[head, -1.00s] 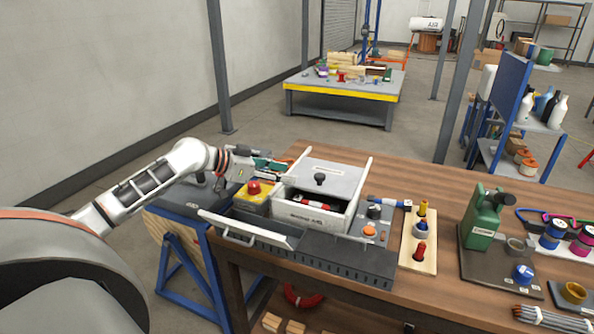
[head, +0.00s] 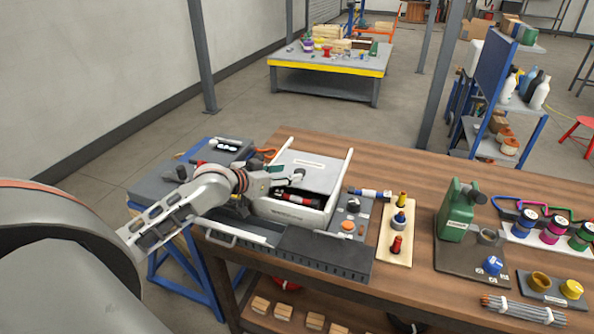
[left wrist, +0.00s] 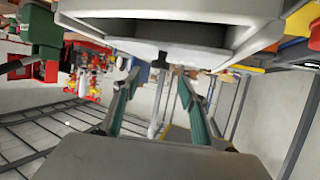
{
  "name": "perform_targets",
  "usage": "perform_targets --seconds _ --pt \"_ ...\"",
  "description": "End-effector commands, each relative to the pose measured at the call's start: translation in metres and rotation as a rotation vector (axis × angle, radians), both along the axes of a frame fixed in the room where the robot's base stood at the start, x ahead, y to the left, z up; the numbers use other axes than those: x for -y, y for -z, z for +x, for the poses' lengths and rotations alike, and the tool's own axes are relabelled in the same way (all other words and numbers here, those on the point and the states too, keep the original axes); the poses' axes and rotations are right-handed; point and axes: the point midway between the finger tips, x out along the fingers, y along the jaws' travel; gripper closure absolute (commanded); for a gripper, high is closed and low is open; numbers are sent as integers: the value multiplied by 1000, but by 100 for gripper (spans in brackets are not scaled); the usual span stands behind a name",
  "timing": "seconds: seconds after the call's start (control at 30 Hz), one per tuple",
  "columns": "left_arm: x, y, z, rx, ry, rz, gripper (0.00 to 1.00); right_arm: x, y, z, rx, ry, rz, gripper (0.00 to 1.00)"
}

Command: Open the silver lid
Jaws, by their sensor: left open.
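The silver lid (head: 321,175) is a flat panel between the raised side rails of a pale box (head: 290,212) on the workbench. A gap at the box's front shows dark and red items inside. My left gripper (head: 297,178) is open at the lid's left-front part, where its fingers cover the lid's dark knob. Whether it touches the knob or lid I cannot tell. In the left wrist view the two green-padded fingers (left wrist: 158,95) are spread apart, with the pale box body (left wrist: 180,22) close above them. My right gripper is not in view.
A control panel with an orange button (head: 348,226) adjoins the box on the right.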

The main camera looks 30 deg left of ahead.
Motion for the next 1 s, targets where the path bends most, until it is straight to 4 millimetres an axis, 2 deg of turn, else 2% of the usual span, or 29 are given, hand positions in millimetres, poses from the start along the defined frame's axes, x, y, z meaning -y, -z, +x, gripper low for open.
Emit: perform_targets --seconds 0.1,0.33,0.73,0.9,1.0 --pt "3 6 18 2 -1 -3 57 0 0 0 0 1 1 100" --pt "7 17 43 1 -1 -2 57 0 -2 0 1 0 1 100" --pt "8 20 49 -1 1 1 57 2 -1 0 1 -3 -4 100" --pt "8 20 49 -1 1 1 100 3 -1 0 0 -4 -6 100" --pt "8 20 49 -1 1 1 100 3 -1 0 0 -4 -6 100"
